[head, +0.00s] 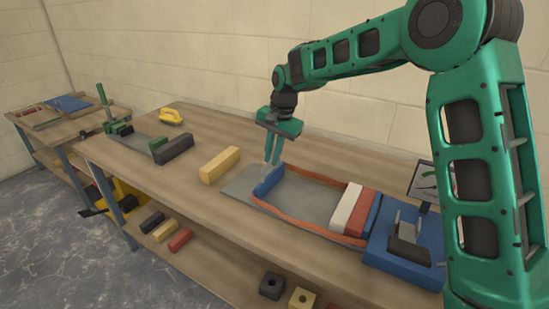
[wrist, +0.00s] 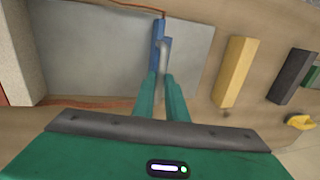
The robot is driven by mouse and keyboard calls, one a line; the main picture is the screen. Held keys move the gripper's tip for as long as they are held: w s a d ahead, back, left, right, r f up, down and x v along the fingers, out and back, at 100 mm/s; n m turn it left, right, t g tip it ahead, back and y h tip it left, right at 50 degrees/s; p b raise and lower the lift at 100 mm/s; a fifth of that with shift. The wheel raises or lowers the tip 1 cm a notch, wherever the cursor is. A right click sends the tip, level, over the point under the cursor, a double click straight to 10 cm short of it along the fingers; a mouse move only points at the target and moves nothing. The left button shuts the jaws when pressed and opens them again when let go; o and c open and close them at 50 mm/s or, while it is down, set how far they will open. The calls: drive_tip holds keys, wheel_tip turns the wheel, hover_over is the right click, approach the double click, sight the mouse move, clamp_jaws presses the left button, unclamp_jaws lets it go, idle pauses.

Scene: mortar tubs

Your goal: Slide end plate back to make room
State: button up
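The blue end plate (head: 268,181) stands across the left end of a grey flat bed (head: 240,182), with an upright grey handle on its top. The plate and its handle also show in the wrist view (wrist: 157,32). My gripper (head: 271,160) points down over the end plate. In the wrist view, its two green fingers (wrist: 161,78) are close together, with the grey handle between their tips.
Orange side strips (head: 300,217) run from the end plate to white, red and blue blocks (head: 349,205) and a blue vise-like unit (head: 400,245) at right. Bare bed lies left of the end plate; a yellow bar (head: 220,165) lies beyond, near a black block (head: 174,149).

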drive_tip(key=shift+o, duration=1.4)
wheel_tip(320, 180, up, 11)
drive_tip(key=s+d, duration=0.1)
drive_tip(key=d, duration=0.1)
drive_tip(key=shift+f, duration=0.2)
drive_tip(key=s+d+h, duration=0.1)
drive_tip(key=s+d, duration=0.8)
drive_tip(key=d, duration=0.4)
drive_tip(key=s+d+h, duration=0.1)
drive_tip(key=s+d, duration=0.9)
drive_tip(key=d, duration=0.4)
drive_tip(key=s+d+f, duration=0.2)
drive_tip(key=s, duration=0.6)
drive_tip(key=s+d+f, duration=0.3)
drive_tip(key=s, duration=0.5)
drive_tip(key=s+d+f+g, duration=0.1)
drive_tip(key=s+d+f, duration=0.2)
drive_tip(key=s, duration=0.5)
